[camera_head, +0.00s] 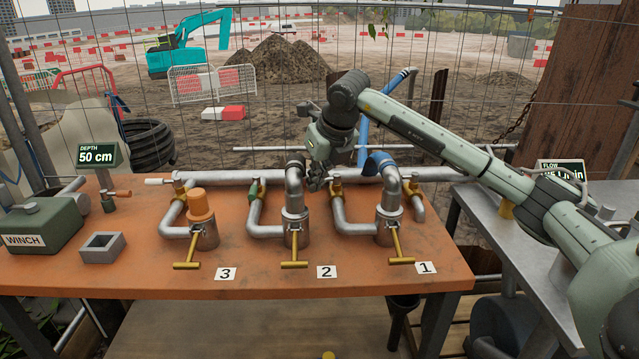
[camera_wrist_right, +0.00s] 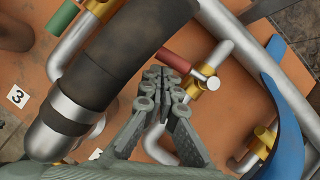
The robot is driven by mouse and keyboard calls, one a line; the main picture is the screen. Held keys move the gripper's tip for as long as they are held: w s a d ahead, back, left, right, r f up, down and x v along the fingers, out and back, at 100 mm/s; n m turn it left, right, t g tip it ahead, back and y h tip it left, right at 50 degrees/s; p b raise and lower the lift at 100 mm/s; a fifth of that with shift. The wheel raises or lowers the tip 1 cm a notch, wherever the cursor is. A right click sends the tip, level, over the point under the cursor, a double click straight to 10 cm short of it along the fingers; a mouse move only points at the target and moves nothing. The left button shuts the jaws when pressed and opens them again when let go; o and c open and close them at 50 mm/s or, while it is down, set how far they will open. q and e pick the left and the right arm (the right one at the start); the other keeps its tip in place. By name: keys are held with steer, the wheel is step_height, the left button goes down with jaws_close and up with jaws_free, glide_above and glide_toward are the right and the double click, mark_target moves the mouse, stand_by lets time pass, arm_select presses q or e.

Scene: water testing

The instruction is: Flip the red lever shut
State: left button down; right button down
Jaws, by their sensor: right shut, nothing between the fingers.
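The red lever (camera_wrist_right: 181,62) shows in the right wrist view on a brass valve (camera_wrist_right: 205,88), with a pale round end piece beside it. In the head view my right arm hides the lever, and only part of its brass valve (camera_head: 337,188) shows. My right gripper (camera_head: 318,183) is behind the bent pipe above label 2. In the wrist view my right gripper (camera_wrist_right: 166,74) is shut and empty, its fingertips close beside the red lever. I cannot tell whether they touch it. My left gripper is not in view.
The dark bent pipe (camera_head: 294,187) stands close to my gripper; a blue curved piece (camera_head: 378,161) is to its right. A green lever (camera_head: 254,191) and a white lever (camera_head: 156,182) are left. Brass T-handles (camera_head: 295,264) line the front of the orange table (camera_head: 120,275).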

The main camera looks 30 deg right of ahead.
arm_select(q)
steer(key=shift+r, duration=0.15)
arm_select(e)
steer(key=shift+w, duration=0.65)
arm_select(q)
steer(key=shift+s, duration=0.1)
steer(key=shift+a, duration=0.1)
arm_select(e)
steer(key=shift+r, duration=0.15)
